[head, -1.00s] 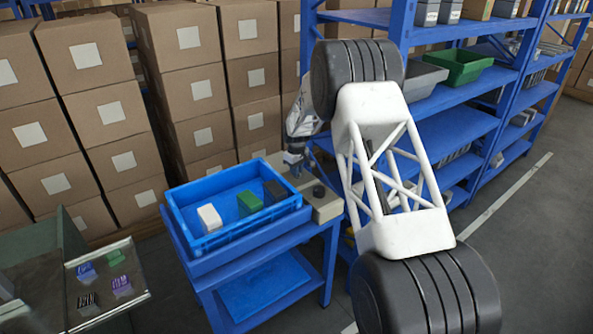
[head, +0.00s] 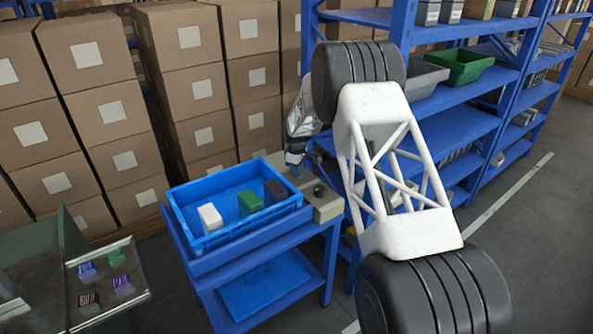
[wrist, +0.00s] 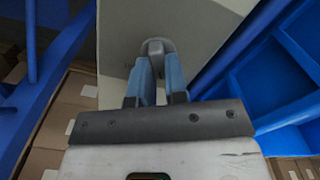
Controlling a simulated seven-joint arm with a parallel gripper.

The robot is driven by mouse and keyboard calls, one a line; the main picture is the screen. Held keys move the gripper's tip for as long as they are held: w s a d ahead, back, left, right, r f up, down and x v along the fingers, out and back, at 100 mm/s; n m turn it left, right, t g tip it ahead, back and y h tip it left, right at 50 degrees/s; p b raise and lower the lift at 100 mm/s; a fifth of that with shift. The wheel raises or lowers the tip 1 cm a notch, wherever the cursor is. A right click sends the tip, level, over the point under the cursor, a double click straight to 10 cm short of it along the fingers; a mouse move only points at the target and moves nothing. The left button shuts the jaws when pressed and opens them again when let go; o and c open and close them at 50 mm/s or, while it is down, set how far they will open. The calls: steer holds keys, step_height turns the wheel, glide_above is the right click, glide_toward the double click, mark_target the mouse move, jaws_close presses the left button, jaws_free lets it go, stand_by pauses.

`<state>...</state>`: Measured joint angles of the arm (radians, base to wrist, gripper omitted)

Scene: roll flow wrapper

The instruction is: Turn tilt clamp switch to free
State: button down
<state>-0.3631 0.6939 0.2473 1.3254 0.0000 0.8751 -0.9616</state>
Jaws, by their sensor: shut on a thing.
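In the wrist view, my gripper (wrist: 156,75) has its two blue fingers closed on a small grey switch (wrist: 157,46) that stands on a beige panel (wrist: 116,30). The fingers lie on either side of the switch, and its rounded top shows beyond the tips. No label or position mark is readable. In the head view, my gripper (head: 295,158) is small and partly hidden, at the far end of the beige control box (head: 326,207). A dark round knob (head: 319,190) sits on the nearer part of that box.
A blue tray (head: 235,233) with white, green and dark blocks is left of the control box, on a blue cart. Blue shelving (head: 440,125) stands to the right and stacked cartons (head: 185,90) behind. A glass-sided unit (head: 100,285) with coloured packs is at lower left.

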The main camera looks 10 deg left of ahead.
steer(key=c, duration=1.1)
jaws_free()
steer(key=shift+c, duration=0.2)
steer(key=shift+r, duration=0.15)
steer(key=shift+r, duration=3.75)
steer(key=shift+r, duration=0.1)
